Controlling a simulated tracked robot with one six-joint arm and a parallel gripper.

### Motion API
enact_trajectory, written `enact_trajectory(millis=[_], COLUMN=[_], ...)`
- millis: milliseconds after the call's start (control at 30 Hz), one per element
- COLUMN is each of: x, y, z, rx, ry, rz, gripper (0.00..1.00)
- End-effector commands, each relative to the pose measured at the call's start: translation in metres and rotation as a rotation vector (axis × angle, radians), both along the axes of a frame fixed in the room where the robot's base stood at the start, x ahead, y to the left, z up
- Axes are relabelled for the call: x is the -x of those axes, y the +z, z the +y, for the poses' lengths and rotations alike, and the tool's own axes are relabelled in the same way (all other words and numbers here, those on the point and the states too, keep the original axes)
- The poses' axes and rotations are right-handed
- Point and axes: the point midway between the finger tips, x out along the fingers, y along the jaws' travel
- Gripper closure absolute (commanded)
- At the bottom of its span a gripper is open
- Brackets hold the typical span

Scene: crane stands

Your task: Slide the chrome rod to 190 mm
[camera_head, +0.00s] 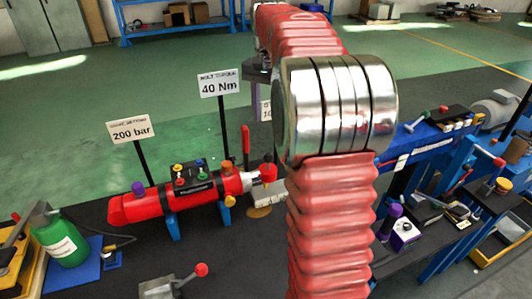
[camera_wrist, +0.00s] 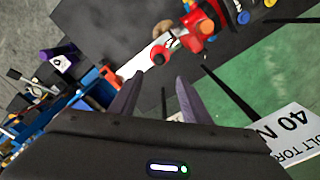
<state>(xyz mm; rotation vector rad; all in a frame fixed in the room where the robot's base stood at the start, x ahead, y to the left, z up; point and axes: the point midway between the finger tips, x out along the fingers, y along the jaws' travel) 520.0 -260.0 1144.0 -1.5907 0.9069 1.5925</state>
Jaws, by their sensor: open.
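A red cylinder (camera_head: 150,205) lies on blue supports on the dark bench, left of my arm in the head view. A short bright metal part at its right end looks like the chrome rod (camera_head: 247,181). In the head view my arm hides the area to the right.
Signs reading 200 bar (camera_head: 131,131) and 40 Nm (camera_head: 219,84) stand on posts behind the cylinder. A valve block (camera_head: 190,181) with coloured knobs sits on it. A red-knobbed lever (camera_head: 201,270) is in front.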

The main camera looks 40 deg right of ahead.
Motion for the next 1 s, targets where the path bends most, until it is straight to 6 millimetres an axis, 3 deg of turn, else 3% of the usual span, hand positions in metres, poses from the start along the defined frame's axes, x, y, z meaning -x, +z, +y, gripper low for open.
enact_trajectory(millis=[367, 1000], x=[0.001, 0.002], y=[-0.009, -0.102], z=[-0.001, -0.002], rx=[0.0, -0.001], ry=[-0.002, -0.003], rz=[0.0, 0.002], gripper=[0.57, 0.57])
